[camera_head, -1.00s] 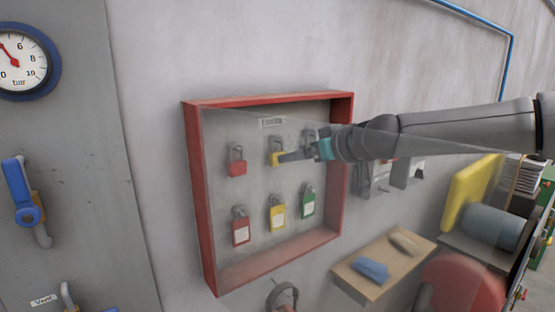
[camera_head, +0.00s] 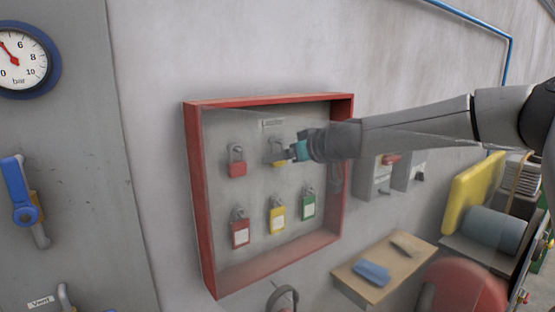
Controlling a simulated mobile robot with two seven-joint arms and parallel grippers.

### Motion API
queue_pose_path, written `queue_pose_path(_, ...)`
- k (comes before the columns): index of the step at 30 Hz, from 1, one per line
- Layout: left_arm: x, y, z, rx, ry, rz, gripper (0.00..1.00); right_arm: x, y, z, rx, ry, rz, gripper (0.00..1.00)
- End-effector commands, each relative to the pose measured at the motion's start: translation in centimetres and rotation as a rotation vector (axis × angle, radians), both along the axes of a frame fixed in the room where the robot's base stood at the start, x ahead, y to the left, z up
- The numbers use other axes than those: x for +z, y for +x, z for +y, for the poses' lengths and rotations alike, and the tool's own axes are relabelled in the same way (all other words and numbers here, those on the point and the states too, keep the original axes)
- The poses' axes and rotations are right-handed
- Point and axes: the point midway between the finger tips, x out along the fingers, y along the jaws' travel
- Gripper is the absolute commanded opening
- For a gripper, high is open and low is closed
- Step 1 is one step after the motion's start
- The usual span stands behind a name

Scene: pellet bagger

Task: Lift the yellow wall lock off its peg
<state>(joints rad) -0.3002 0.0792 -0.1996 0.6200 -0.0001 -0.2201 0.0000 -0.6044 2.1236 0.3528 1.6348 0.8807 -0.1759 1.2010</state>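The upper yellow lock (camera_head: 276,161) hangs in the top row inside the red-framed lock box (camera_head: 194,190) on the wall. Its shackle shows above, and its right part is hidden by my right gripper. My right gripper (camera_head: 290,153) comes in from the right, with its fingertips at the lock's right side. I cannot tell whether they touch it or how far apart they are. A second yellow lock (camera_head: 277,219) hangs in the bottom row. My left gripper is not in view.
A red lock (camera_head: 236,167) hangs left of the upper yellow one. Another red lock (camera_head: 240,232) and a green lock (camera_head: 308,207) hang in the bottom row. A wooden shelf (camera_head: 365,290) with a blue cloth (camera_head: 371,271) is at lower right. A clear panel seems to stretch out from the box.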

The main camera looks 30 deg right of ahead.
Motion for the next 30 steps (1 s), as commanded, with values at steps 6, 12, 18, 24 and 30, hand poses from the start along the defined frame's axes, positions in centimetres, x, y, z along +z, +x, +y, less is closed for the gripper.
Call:
queue_pose_path(6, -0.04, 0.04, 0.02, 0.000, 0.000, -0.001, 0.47, -0.12, 0.34, 0.10, 0.001, -0.001, 0.000, 0.88)
queue_pose_path(12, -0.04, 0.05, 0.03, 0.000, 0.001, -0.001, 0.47, -0.12, 0.32, 0.08, 0.001, 0.000, 0.000, 0.80)
queue_pose_path(18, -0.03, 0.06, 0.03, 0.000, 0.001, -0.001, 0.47, -0.14, 0.31, 0.06, 0.001, 0.000, 0.000, 0.57)
queue_pose_path(24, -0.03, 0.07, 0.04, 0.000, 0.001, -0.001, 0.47, -0.14, 0.30, 0.06, 0.001, 0.000, 0.000, 0.35)
queue_pose_path(30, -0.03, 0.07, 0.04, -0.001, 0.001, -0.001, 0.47, -0.14, 0.30, 0.05, 0.001, 0.000, 0.000, 0.12)
